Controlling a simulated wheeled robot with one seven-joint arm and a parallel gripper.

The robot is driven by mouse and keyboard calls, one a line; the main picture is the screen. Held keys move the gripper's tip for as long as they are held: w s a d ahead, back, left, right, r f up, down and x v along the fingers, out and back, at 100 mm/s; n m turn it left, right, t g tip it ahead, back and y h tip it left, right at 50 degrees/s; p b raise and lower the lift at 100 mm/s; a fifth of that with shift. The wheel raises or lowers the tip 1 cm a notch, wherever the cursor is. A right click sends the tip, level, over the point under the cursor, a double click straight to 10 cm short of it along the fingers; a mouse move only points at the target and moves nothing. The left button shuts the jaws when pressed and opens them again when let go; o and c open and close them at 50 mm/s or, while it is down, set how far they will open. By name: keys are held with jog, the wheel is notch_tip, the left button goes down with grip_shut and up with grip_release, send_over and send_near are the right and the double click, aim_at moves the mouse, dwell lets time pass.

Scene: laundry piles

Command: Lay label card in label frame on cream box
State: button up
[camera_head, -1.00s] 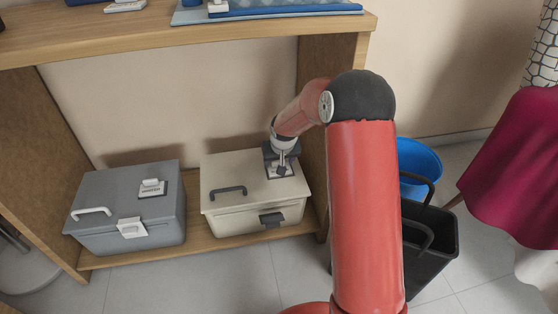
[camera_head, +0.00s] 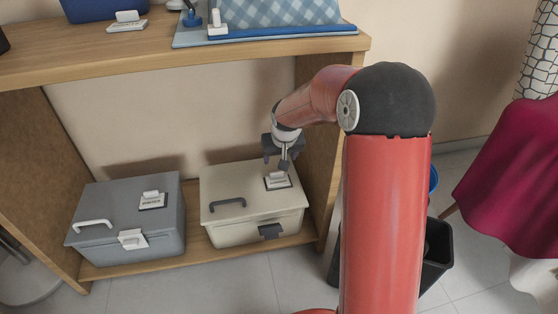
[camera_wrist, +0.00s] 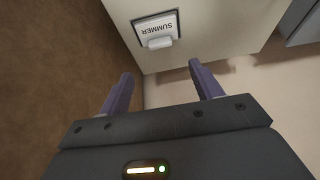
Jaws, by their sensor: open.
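The cream box (camera_head: 235,190) stands on the lower shelf, lid shut. The label card (camera_head: 277,183), white with a white grip block, lies on its lid.
A grey box (camera_head: 110,215) with its own label card (camera_head: 152,201) stands to the left. The shelf's right side panel (camera_head: 320,165) is close to my gripper. Folded blue cloth (camera_head: 290,12) and other items lie on the upper shelf board (camera_head: 150,50). A black bin (camera_head: 435,250) stands at right.

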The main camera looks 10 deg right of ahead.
jog(key=s+r+h, duration=0.1)
jog(key=s+r, duration=0.6)
jog(key=s, duration=0.4)
jog(key=s+r, duration=0.8)
jog(key=s, duration=0.4)
jog(key=s+t+y, duration=0.1)
jog(key=s, duration=0.9)
jog(key=shift+s+f, duration=0.3)
jog(key=shift+s, duration=0.05)
jog(key=shift+r, duration=0.1)
